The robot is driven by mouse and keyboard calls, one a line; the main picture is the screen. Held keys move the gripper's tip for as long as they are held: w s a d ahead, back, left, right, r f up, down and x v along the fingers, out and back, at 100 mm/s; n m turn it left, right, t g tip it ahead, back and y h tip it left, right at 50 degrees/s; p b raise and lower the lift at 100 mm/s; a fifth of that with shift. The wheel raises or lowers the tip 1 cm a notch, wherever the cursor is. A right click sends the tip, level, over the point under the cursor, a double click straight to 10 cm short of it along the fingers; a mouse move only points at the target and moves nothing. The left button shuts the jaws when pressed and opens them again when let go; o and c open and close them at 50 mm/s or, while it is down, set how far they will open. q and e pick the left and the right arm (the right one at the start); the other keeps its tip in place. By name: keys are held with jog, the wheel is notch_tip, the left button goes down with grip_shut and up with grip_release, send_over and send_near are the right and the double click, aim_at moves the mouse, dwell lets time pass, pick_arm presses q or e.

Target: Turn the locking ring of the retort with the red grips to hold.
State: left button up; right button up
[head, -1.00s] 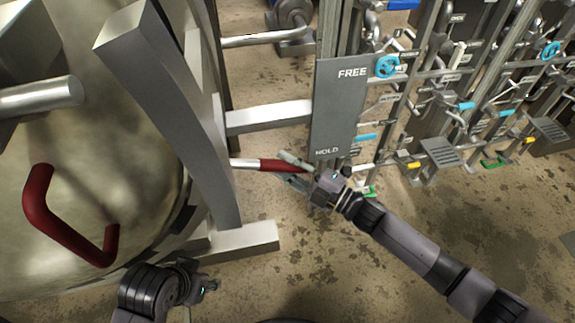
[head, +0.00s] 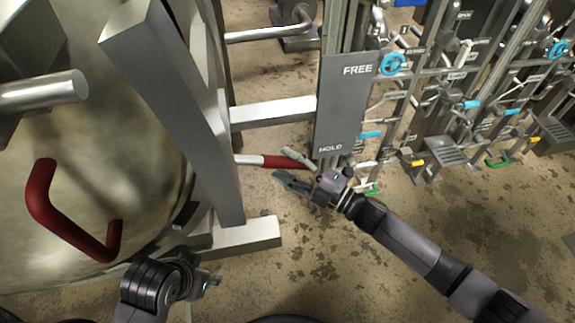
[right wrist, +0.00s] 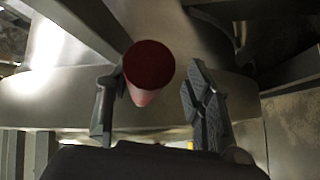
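The retort's domed metal door (head: 100,140) fills the left of the head view. A straight rod with a red grip (head: 278,162) sticks out to its right, by the HOLD end of a grey plate (head: 342,105) marked FREE at the top. My right gripper (head: 283,166) is open at this grip, one finger on each side. In the right wrist view the grip's round red end (right wrist: 149,66) is between the spread fingers, closer to the left finger. My left gripper (head: 209,283) is low in the head view, away from the grip; its fingers are unclear. The locking ring is mostly hidden.
A bent red handle (head: 68,215) is on the door. A thick slanted metal beam (head: 180,110) stands before the door, with a foot (head: 245,235) on the floor. Pipes and valves with blue wheels (head: 392,63) fill the right. The floor (head: 310,260) below my right arm is clear.

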jog(key=shift+d+f, duration=0.1)
jog(key=shift+d, duration=0.05)
jog(key=v, duration=1.2)
